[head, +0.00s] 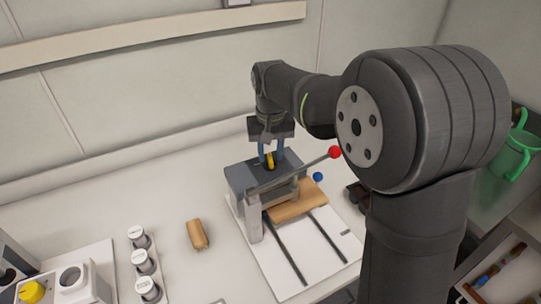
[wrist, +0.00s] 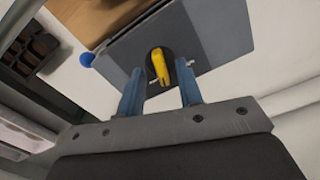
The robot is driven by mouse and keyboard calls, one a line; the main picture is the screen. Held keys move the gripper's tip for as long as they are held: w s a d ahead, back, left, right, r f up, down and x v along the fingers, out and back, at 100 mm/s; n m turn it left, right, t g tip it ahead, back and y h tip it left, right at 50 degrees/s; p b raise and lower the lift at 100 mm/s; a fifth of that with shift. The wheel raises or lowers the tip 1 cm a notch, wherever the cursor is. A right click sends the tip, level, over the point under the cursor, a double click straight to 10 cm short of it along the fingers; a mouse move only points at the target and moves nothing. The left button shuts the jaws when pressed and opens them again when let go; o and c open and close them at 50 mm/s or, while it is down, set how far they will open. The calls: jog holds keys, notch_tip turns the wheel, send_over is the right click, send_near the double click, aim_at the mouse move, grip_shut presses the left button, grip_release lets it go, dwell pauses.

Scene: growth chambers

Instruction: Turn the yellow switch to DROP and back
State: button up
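The yellow switch (wrist: 158,68) is a knob on a dark round base on top of a grey box (wrist: 215,35). In the wrist view it lies ahead of my gripper (wrist: 160,88), between the lines of the two blue fingers. The fingers are apart, with a gap on either side of the knob. In the head view the yellow switch (head: 270,160) shows between the fingertips of my gripper (head: 271,158), which points down at the box top (head: 237,180). Whether a finger touches the knob cannot be told. Any DROP lettering is too small to read.
A lever with a red ball (head: 334,152) crosses in front of the box, and a blue ball (head: 318,177) sits at its right. A wooden block (head: 300,204) lies on the white base (head: 262,262). A loose brown piece (head: 197,234) and several labelled cylinders (head: 143,262) stand left.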

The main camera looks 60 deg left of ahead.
jog(key=shift+f, duration=0.75)
grip_shut()
jog(key=shift+m, duration=0.3)
jog(key=m, duration=0.5)
jog(key=shift+s+a, duration=0.1)
grip_release()
